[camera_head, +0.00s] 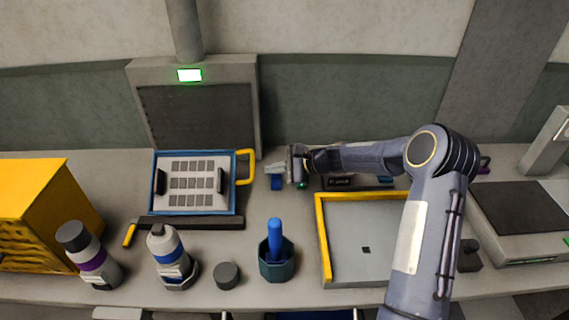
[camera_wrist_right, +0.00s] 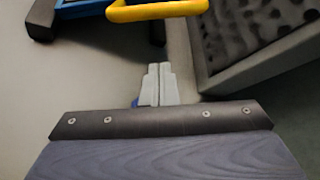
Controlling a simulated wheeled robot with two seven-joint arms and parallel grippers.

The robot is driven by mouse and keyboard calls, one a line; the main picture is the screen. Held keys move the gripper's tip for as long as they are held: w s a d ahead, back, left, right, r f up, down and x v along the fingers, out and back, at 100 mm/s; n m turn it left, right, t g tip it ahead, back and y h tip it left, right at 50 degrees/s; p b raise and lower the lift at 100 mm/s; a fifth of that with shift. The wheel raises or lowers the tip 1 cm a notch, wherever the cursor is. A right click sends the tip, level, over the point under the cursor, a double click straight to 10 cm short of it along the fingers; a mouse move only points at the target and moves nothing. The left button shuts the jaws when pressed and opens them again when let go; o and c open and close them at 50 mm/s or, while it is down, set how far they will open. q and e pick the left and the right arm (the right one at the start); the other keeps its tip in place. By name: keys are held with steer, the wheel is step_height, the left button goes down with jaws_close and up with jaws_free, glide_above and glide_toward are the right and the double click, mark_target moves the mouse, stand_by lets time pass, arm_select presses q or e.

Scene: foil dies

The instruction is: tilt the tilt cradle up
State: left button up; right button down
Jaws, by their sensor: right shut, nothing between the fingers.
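The tilt cradle (camera_head: 237,190) is a blue frame left of centre in the head view, lying about flat on the bench. It holds a pale plate with several dark dies and two black grips. A yellow handle (camera_head: 245,167) sticks out from its right side; this handle also shows at the top of the right wrist view (camera_wrist_right: 158,12). My right gripper (camera_head: 272,168) is just right of the handle, fingers pointing at it, apart from it. Its fingers (camera_wrist_right: 157,70) are shut together and empty. My left gripper is not in view.
A grey stand with a green-lit display (camera_head: 189,75) rises behind the cradle. A dark bar with a yellow lever (camera_head: 130,235) lies along its front. Bottles, a black puck (camera_head: 228,275) and a cup with a blue tool (camera_head: 275,240) stand in front. A yellow-edged tray (camera_head: 345,255) is to the right.

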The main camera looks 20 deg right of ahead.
steer(key=x, duration=0.3)
steer(key=shift+w+a+r+p, duration=0.1)
steer(key=shift+a+r+p, duration=0.05)
steer(key=shift+a+p, duration=0.2)
arm_select(q)
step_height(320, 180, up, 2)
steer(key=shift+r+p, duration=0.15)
steer(key=shift+p, duration=0.5)
arm_select(e)
steer(key=s+r, duration=0.1)
steer(key=s+a+r, duration=0.1)
steer(key=r, duration=0.1)
